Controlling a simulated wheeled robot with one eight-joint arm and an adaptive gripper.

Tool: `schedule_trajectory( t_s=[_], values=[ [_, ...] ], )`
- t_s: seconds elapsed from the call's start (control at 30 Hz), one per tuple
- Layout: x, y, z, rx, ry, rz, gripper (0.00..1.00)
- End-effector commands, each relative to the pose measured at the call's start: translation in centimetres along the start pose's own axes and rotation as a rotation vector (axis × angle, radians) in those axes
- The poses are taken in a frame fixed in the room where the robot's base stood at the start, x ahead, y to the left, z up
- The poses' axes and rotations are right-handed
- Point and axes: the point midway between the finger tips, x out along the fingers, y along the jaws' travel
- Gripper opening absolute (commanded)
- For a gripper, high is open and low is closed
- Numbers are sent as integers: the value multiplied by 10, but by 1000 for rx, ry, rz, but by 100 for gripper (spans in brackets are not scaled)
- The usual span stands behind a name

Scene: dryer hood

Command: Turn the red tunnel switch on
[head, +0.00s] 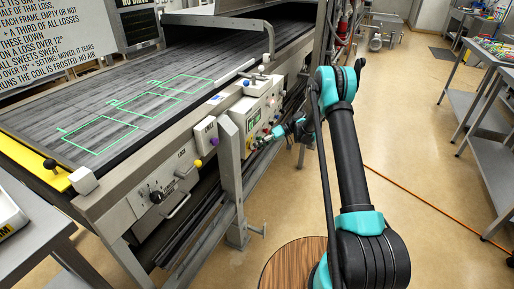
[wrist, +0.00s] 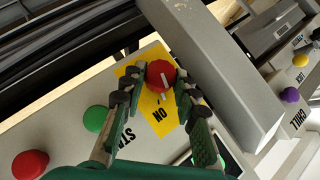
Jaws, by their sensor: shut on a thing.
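The red tunnel switch (wrist: 160,74) is a round red knob with a white pointer line, on a yellow plate (wrist: 155,104). Black letters reading ON, turned over in this view, stand on the plate near the knob. My gripper (wrist: 153,86) has one finger on each side of the knob and is shut on it. In the head view my gripper (head: 265,141) is at the front of the grey control box (head: 251,112). The knob cannot be made out there.
A green button (wrist: 95,119) and another red button (wrist: 30,165) sit beside the switch. A grey upright post (wrist: 222,75) is close by the fingers. Yellow (wrist: 300,61) and purple (wrist: 290,95) knobs lie beyond it. The floor (head: 420,150) to the right is mostly open.

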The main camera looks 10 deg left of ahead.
Motion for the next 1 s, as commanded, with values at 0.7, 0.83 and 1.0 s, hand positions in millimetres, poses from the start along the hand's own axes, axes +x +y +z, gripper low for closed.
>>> schedule_trajectory(
  t_s=[0.7,0.83,1.0],
  values=[
    [1,8,2,350,0,-348,1],
    [1,8,2,371,1,-370,1],
    [2,8,2,383,1,-381,1]
  ],
)
